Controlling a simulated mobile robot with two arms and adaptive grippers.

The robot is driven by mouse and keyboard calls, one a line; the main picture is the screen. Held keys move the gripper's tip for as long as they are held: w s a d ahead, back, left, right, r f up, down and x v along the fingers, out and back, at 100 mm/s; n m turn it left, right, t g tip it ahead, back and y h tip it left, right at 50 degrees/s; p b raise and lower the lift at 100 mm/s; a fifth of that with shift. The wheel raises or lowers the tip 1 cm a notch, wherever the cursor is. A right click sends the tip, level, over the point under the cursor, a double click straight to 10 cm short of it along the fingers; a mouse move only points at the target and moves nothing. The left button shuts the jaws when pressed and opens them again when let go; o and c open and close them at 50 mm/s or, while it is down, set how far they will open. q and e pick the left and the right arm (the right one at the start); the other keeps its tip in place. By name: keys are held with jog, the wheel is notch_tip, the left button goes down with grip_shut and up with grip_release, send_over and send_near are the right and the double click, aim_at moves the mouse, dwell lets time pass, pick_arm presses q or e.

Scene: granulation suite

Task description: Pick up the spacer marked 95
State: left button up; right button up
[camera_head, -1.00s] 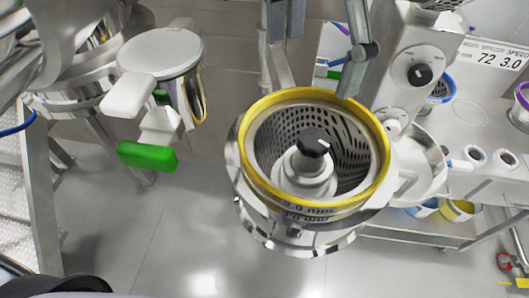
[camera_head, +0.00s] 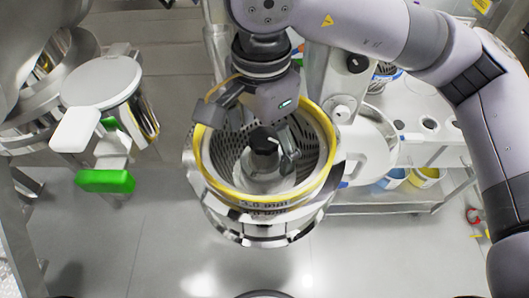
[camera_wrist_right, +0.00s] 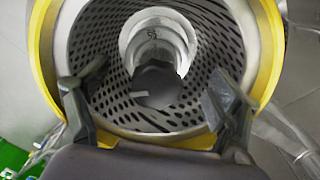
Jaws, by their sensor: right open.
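A yellow-rimmed perforated screen basket (camera_head: 325,165) sits in a round steel housing. A black knob (camera_head: 264,140) stands at its centre on pale metal rings. One pale ring (camera_wrist_right: 152,28) carries a small two-digit mark in the right wrist view, too small to read surely as 95. The knob (camera_wrist_right: 157,84) covers part of the rings there. My right gripper (camera_head: 245,130) is open above the basket, its fingers on either side of the knob and apart from it. In the right wrist view its fingertips (camera_wrist_right: 152,98) frame the knob. My left gripper is out of view.
A steel bench (camera_head: 405,105) stands at the right, with blue and yellow containers (camera_head: 425,177) below. The grey floor in front is clear.

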jog(key=shift+s+f+p, duration=0.25)
jog(key=shift+f+p, duration=0.2)
jog(key=shift+f, duration=1.2)
jog(key=c, duration=1.3)
jog(key=shift+r, duration=0.1)
